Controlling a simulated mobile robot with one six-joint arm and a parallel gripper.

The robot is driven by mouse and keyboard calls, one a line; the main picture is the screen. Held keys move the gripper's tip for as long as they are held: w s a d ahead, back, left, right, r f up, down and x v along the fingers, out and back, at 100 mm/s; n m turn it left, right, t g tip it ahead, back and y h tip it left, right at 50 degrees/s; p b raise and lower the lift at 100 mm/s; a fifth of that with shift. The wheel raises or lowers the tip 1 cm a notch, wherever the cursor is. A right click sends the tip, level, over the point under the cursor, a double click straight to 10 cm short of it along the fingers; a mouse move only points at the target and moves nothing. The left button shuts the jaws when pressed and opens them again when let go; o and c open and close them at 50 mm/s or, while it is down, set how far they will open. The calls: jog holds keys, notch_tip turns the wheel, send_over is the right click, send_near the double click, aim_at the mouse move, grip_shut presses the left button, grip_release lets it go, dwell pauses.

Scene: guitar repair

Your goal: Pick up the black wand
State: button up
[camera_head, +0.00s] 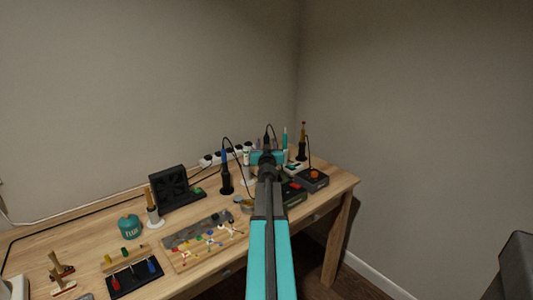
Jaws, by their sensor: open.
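My arm reaches from the bottom centre over the workbench. My gripper (267,157), with teal parts, is at its far end above the back right of the bench and looks empty. A thin dark upright shape (267,134) with a cable shows just beyond the gripper and may be the black wand. Its lower part is hidden behind the gripper, and I cannot tell whether they touch. A brown-handled tool (302,135) stands in a dark holder to the right.
The wooden bench (342,182) is crowded. A dark station box (312,180) sits at right, close to my arm. A black fan box (177,189), a teal canister (129,227) and a board of small parts (205,239) lie left. A power strip (215,158) runs along the wall.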

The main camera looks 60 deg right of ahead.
grip_shut()
dwell(0.3)
jog(key=shift+r, duration=0.1)
notch_tip(320, 180, up, 10)
jog(key=p, duration=1)
dwell(0.7)
